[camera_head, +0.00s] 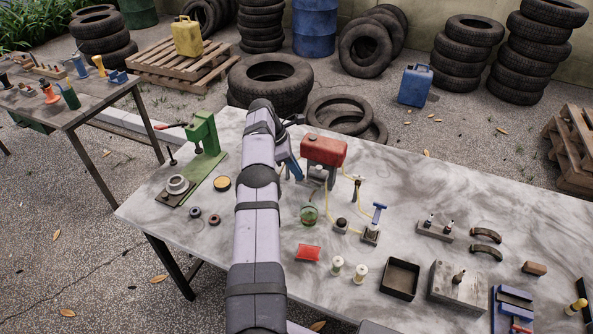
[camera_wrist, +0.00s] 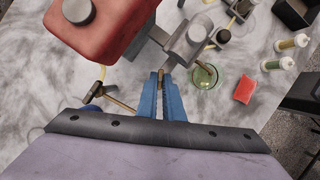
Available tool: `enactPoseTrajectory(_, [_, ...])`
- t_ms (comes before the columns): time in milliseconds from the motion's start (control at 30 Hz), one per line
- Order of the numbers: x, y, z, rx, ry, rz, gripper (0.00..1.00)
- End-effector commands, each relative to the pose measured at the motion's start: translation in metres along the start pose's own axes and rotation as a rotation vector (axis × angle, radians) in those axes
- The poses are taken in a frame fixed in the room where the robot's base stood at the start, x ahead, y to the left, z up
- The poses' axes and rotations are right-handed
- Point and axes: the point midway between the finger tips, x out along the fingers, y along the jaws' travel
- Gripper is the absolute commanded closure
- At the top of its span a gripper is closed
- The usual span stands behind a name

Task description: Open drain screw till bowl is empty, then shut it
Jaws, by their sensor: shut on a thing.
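A red tank (camera_head: 323,149) sits on a grey stand near the back of the table; it fills the upper left of the wrist view (camera_wrist: 100,25). A grey fitting (camera_wrist: 186,42) with a round knob is joined to its right. The blue fingers of my gripper (camera_wrist: 161,80) are closed on a small brass piece, apparently the drain screw (camera_wrist: 161,77), just below the fitting. In the head view my gripper (camera_head: 290,170) is left of the tank, its tips partly hidden. A green glass cup (camera_head: 309,214) stands in front, below a brass spout (camera_wrist: 206,67). The bowl's liquid level cannot be seen.
A green press (camera_head: 204,135) stands left. Yellow tubes run around the tank.

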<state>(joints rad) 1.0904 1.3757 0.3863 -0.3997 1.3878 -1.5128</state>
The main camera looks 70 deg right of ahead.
Motion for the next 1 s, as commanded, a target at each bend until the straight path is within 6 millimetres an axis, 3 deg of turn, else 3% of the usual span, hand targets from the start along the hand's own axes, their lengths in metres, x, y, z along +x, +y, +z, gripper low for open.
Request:
enactPoseTrajectory(133, [-0.001, 0.0, 0.0, 0.0, 0.001, 0.001, 1.0])
enactPoseTrajectory(200, [-0.001, 0.0, 0.0, 0.0, 0.001, 0.001, 0.79])
enactPoseTrajectory(233, [-0.001, 0.0, 0.0, 0.0, 0.0, 0.002, 0.74])
enactPoseTrajectory(667, [-0.006, 0.001, 0.0, 0.0, 0.0, 0.003, 0.74])
enactPoseTrajectory(1000, [-0.052, 0.001, 0.0, 0.0, 0.001, 0.004, 0.74])
